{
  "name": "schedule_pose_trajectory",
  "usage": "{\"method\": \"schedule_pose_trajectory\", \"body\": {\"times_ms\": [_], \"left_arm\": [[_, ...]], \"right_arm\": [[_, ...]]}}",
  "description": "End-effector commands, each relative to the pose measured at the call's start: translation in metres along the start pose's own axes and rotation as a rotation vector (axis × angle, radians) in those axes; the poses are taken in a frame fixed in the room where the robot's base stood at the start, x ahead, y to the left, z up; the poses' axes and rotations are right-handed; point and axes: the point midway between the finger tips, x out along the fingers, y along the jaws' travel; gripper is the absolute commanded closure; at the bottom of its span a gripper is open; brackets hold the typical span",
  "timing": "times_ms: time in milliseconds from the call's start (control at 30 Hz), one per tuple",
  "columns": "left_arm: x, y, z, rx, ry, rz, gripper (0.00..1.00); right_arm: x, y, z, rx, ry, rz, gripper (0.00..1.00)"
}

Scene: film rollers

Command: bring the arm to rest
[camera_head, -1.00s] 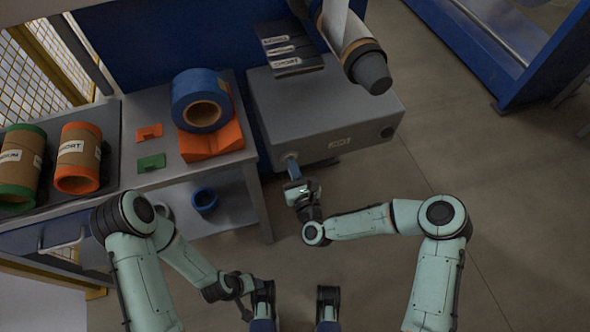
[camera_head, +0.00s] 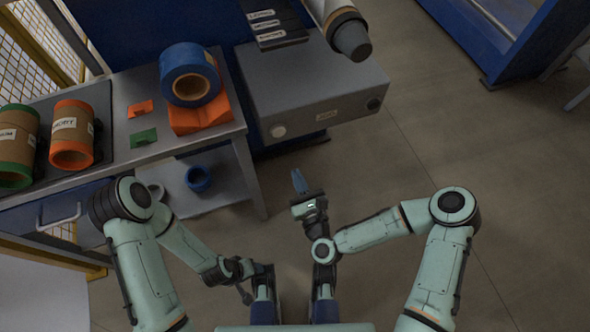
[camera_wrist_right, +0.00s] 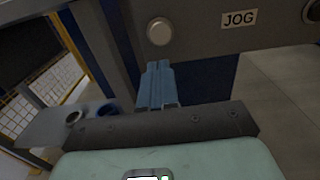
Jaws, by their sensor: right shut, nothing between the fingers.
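My right gripper (camera_head: 299,182) has blue fingers closed together with nothing between them. It is over the open floor, in front of the grey machine box (camera_head: 318,90) and apart from it. In the right wrist view the closed blue fingers (camera_wrist_right: 160,88) point toward the box front, below a pale round button (camera_wrist_right: 158,32) and left of a JOG label (camera_wrist_right: 239,18). The button also shows in the head view (camera_head: 278,131). My left arm is folded low at the left; its fingers cannot be made out.
A grey bench (camera_head: 205,139) at the left holds a blue roll (camera_head: 190,75) on an orange block (camera_head: 201,118), plus cardboard rolls (camera_head: 72,134). A blue ring (camera_head: 198,179) sits on its lower shelf. The floor right of the box is clear.

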Motion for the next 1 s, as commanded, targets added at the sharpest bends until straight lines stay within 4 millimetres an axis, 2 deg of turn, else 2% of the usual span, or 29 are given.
{"method": "schedule_pose_trajectory", "body": {"times_ms": [500, 633, 767, 867, 1000], "left_arm": [[0.0, 0.0, 0.0, 0.0, -0.001, 0.0, 0.37], [0.0, 0.0, 0.0, 0.0, 0.0, 0.0, 0.37], [0.0, 0.0, 0.0, 0.0, 0.0, 0.0, 0.37], [0.0, 0.0, 0.0, 0.0, 0.0, 0.0, 0.37], [0.0, 0.0, 0.0, 0.0, 0.0, 0.0, 0.37]], "right_arm": [[0.0, 0.0, -0.001, -0.002, 0.002, 0.0, 1.0], [-0.003, 0.004, -0.013, -0.089, 0.046, 0.03, 1.0], [-0.017, 0.013, -0.054, -0.381, 0.182, 0.147, 1.0], [-0.041, 0.016, -0.099, -0.695, 0.313, 0.31, 1.0], [-0.087, 0.008, -0.156, -1.112, 0.453, 0.603, 1.0]]}}
